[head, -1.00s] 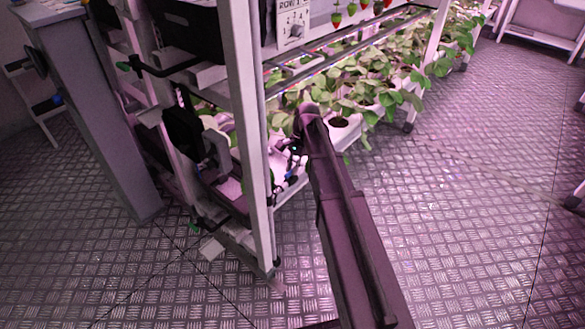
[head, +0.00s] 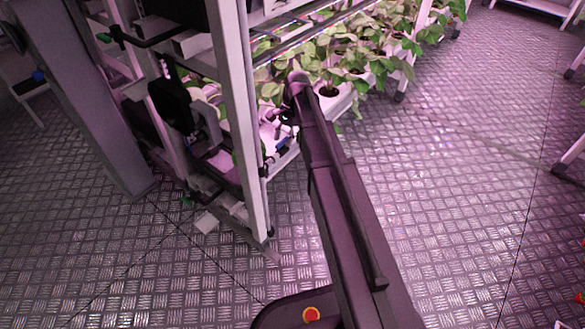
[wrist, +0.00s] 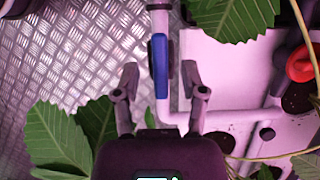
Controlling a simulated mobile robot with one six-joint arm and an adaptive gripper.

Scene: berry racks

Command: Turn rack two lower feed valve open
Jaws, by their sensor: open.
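The blue valve handle (wrist: 160,66) sits on a white pipe (wrist: 160,20) in the wrist view, lying lengthwise along the pipe. My gripper (wrist: 160,78) is open, with one finger on each side of the handle and visible gaps between. I cannot tell how deep the fingers reach around it. In the head view my gripper (head: 282,118) is at the near end of the rack's lower tier, and a small blue part (head: 282,144) shows just below it. The head view is too small to show the handle's angle.
The rack's white upright post (head: 240,130) stands just left of my arm. Strawberry plants (head: 345,60) fill the tier beyond. In the wrist view, leaves (wrist: 65,140) lie near the left finger and a red round part (wrist: 302,64) is at right. Open metal floor (head: 450,200) lies right.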

